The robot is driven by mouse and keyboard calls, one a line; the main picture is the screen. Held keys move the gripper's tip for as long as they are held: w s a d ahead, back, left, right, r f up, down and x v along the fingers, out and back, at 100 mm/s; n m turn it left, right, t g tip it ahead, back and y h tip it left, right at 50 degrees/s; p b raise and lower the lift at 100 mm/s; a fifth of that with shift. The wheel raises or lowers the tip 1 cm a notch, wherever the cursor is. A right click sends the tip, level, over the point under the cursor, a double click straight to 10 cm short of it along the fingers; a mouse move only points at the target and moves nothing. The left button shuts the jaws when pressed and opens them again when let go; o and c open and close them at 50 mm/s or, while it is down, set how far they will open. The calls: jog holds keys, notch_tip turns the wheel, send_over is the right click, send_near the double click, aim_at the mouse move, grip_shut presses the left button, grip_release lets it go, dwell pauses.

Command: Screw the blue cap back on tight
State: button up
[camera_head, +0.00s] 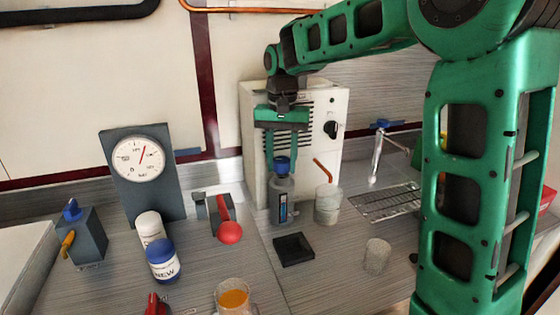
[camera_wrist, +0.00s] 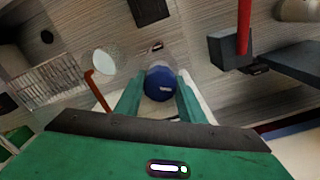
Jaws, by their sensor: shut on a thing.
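A clear grey bottle (camera_head: 282,200) with a dark label stands upright on the counter in front of the white box. The blue cap (camera_head: 282,165) sits on top of the bottle's neck; whether it is tight cannot be seen. My gripper (camera_head: 281,160) points down from above, its green fingers around the cap. In the wrist view the blue cap (camera_wrist: 160,84) lies between the two fingers of my gripper (camera_wrist: 160,96), which are shut on it. The bottle's body is mostly hidden under the cap there.
A glass jar (camera_head: 328,204) with a copper-coloured straw stands close to the right of the bottle. A black square pad (camera_head: 293,249) lies in front. A red-handled lever (camera_head: 228,228) is to the left. A white box (camera_head: 255,130) stands behind, and a clear glass (camera_head: 376,256) front right.

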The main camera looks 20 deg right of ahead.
aim_at(282, 159)
jog(key=shift+f, duration=0.6)
jog(key=o, duration=1.1)
jog(key=shift+r, duration=0.1)
notch_tip(282, 159, up, 11)
jog(key=shift+f, duration=0.2)
